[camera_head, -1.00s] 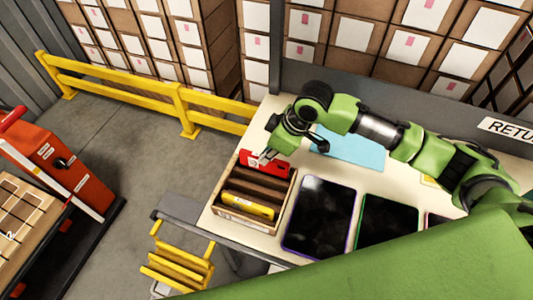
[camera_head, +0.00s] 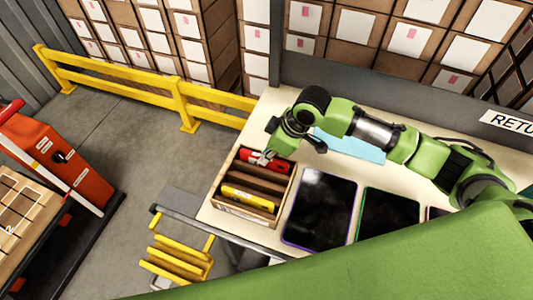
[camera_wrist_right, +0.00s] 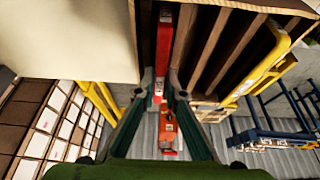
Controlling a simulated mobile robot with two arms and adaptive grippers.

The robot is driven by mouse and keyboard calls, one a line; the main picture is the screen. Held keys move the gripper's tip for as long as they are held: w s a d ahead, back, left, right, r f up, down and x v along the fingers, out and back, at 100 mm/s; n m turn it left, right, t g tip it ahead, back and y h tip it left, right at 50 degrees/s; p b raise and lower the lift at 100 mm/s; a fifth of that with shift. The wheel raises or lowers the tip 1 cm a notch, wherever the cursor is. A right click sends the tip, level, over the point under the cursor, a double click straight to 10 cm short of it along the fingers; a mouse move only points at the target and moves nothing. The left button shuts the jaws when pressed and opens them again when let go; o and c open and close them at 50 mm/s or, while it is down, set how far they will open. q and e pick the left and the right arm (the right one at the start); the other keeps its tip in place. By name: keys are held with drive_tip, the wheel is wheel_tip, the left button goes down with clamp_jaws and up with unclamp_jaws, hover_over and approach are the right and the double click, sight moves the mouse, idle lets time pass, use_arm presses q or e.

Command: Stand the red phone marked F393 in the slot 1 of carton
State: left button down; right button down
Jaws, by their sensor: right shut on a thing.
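The brown carton (camera_head: 222,203) with parallel slots stands tilted at the left end of the table. My right gripper (camera_head: 265,158) is shut on the red phone (camera_head: 281,165) at the carton's far slot, and the phone appears partly sunk between the walls there. In the right wrist view, the red phone (camera_wrist_right: 164,45) stands on edge between the fingertips (camera_wrist_right: 164,92), beside the carton's dividers (camera_wrist_right: 212,50). Its lower edge and its F393 mark cannot be made out. A yellow phone (camera_head: 247,199) sits in a nearer slot. My left gripper is out of view.
Dark tablets with purple (camera_head: 320,207) and green (camera_head: 387,222) edges lie right of the carton. A light blue sheet (camera_head: 355,147) lies behind them. A yellow rail (camera_head: 110,79) and an orange machine (camera_head: 62,160) stand left beyond the table.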

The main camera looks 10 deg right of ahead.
drive_tip(key=shift+f, duration=0.25)
idle(0.5)
idle(0.3)
drive_tip(key=c, duration=2)
unclamp_jaws()
drive_tip(key=v, duration=1.2)
